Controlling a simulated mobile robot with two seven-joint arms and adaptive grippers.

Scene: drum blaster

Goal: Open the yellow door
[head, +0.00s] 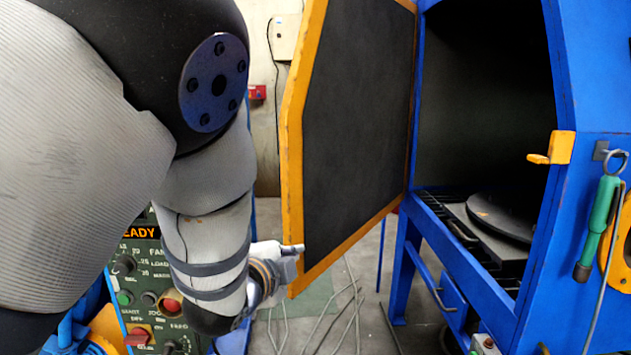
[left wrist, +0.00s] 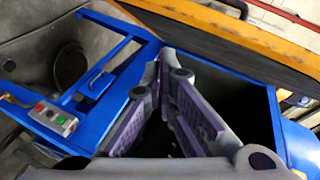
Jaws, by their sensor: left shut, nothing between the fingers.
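The yellow-framed door (head: 292,150) of the blue blaster cabinet (head: 600,85) stands swung wide open, its dark inner panel facing my head camera. The cabinet's opening shows to the right of it. My left gripper (head: 297,249) is shut and empty, at the lower outer corner of the door frame; I cannot tell whether it touches the frame. In the left wrist view the closed fingers (left wrist: 170,62) point toward the blue frame, and the door's yellow edge (left wrist: 225,22) runs across the top. My right gripper is not in view.
A round turntable (head: 505,216) sits inside the cabinet. A yellow latch piece (head: 555,149) sticks out at the opening's right edge, and a green-handled tool (head: 598,222) hangs beside it. A control panel (head: 140,285) stands at lower left. Cables (head: 348,315) lie on the floor.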

